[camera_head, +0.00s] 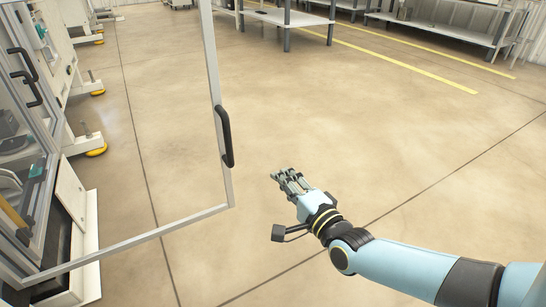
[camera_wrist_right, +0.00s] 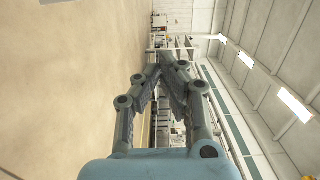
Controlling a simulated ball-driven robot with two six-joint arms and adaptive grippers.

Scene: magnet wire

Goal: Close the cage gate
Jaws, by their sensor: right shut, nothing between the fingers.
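The cage gate (camera_head: 214,80) stands open in the head view, a tall clear panel in a pale metal frame reaching out from the cage at the left. Its black handle (camera_head: 225,136) is on the gate's outer edge. My right gripper (camera_head: 279,175) is just right of and below the handle, apart from it. It is shut and empty; its fingers also show in the right wrist view (camera_wrist_right: 160,75), where no gate is seen. My left gripper is not in view.
The cage (camera_head: 47,150) with more black handles (camera_head: 24,78) is at the left. Machines with yellow feet (camera_head: 97,151) stand behind the gate. Shelving (camera_head: 440,28) is far at the back. The concrete floor right of the gate is clear.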

